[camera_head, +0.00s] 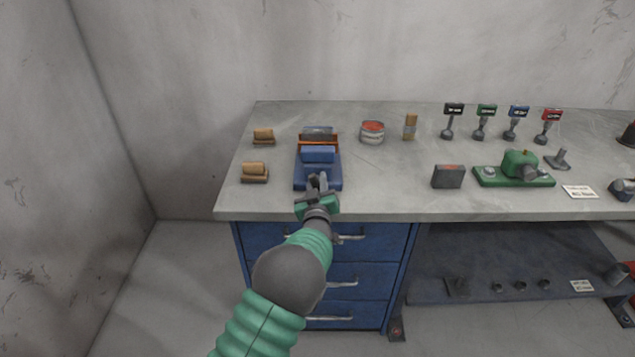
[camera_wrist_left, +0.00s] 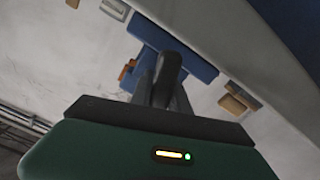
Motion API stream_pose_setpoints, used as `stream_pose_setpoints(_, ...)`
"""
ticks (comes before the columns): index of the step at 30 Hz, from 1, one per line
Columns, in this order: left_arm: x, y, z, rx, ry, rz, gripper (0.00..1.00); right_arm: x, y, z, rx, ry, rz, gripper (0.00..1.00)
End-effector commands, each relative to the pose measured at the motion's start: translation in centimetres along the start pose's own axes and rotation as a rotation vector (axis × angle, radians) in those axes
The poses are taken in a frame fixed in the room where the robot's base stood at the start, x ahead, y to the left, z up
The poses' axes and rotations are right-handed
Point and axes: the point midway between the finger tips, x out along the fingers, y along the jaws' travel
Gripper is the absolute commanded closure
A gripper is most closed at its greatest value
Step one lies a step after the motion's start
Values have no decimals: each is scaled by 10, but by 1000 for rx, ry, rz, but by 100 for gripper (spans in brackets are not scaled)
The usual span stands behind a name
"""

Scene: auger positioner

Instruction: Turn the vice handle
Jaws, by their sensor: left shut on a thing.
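The blue vice (camera_head: 318,155) sits on the grey workbench near its left end, with orange-brown parts between its jaws. It also shows in the left wrist view (camera_wrist_left: 190,45). My left gripper (camera_head: 319,183) is at the vice's front, over the bench's front edge. In the left wrist view its fingers (camera_wrist_left: 165,85) are shut on a dark rounded bar, the vice handle (camera_wrist_left: 168,66). In the head view the gripper hides most of the handle. My right gripper is not in view.
Wooden blocks (camera_head: 254,172) lie left of the vice. A red-topped tin (camera_head: 372,132) and a grey box (camera_head: 447,176) stand to its right. Blue drawers (camera_head: 365,247) with protruding handles are below the bench top (camera_head: 400,206). The bench between vice and grey box is clear.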

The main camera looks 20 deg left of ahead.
Motion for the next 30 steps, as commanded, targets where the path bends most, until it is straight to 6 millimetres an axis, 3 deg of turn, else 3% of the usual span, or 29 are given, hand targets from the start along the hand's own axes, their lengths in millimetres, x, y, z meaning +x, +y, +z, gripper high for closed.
stream_pose_setpoints(14,0,1,1,57,-1,1,100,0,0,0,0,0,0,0)
stream_pose_setpoints(30,0,2,1,486,-2,0,100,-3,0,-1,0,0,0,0)
